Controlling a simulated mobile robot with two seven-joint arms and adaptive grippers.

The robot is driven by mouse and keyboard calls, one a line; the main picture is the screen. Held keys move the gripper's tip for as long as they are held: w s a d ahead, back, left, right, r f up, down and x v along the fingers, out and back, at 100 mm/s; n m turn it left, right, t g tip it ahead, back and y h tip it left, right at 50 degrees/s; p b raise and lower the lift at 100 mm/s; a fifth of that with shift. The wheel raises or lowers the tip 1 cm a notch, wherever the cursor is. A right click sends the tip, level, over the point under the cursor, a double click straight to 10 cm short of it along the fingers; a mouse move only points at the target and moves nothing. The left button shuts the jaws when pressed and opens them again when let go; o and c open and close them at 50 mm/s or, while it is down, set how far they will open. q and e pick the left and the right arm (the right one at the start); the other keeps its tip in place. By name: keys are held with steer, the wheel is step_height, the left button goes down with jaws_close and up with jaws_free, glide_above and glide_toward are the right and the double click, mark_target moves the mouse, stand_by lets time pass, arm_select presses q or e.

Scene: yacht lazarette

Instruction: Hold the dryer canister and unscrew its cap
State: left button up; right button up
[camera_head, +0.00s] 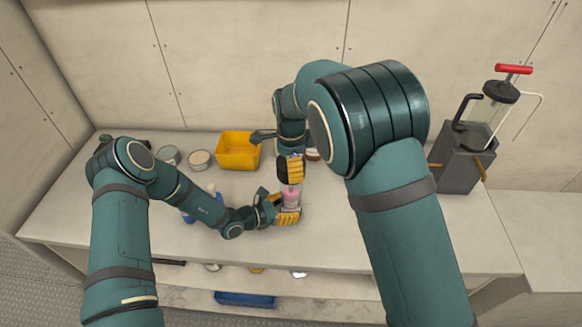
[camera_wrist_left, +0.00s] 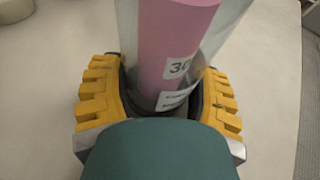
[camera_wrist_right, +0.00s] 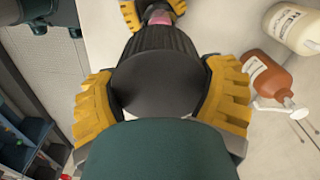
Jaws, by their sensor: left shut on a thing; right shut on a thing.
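The dryer canister (camera_wrist_left: 172,45) is a clear cylinder with pink filling and a white label, and it stands upright on the bench. In the head view its pink body (camera_head: 291,193) shows between my grippers. My left gripper (camera_wrist_left: 158,95) is shut around its lower part, with a yellow-padded finger on each side. The black ribbed cap (camera_wrist_right: 155,85) is on top of the canister. My right gripper (camera_wrist_right: 158,105) is shut on the cap from above, one finger on each side. The cap is mostly hidden by the right gripper in the head view.
A yellow bin (camera_head: 238,151) and round tins (camera_head: 200,159) stand at the back of the bench. A brown bottle (camera_wrist_right: 268,75) and a cream bottle (camera_wrist_right: 292,27) stand near the canister. A grey holder (camera_head: 459,163) with a red-handled tool stands at the right. The front bench (camera_head: 330,250) is clear.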

arm_select(q)
steer(key=o, duration=1.4)
steer(key=shift+a, duration=0.15)
steer(key=v, duration=1.1)
steer(key=shift+s+a+r, duration=0.1)
steer(key=shift+s+r, duration=0.05)
steer(key=shift+r, duration=0.05)
steer(key=shift+s+a, duration=0.1)
steer(key=shift+s, duration=0.05)
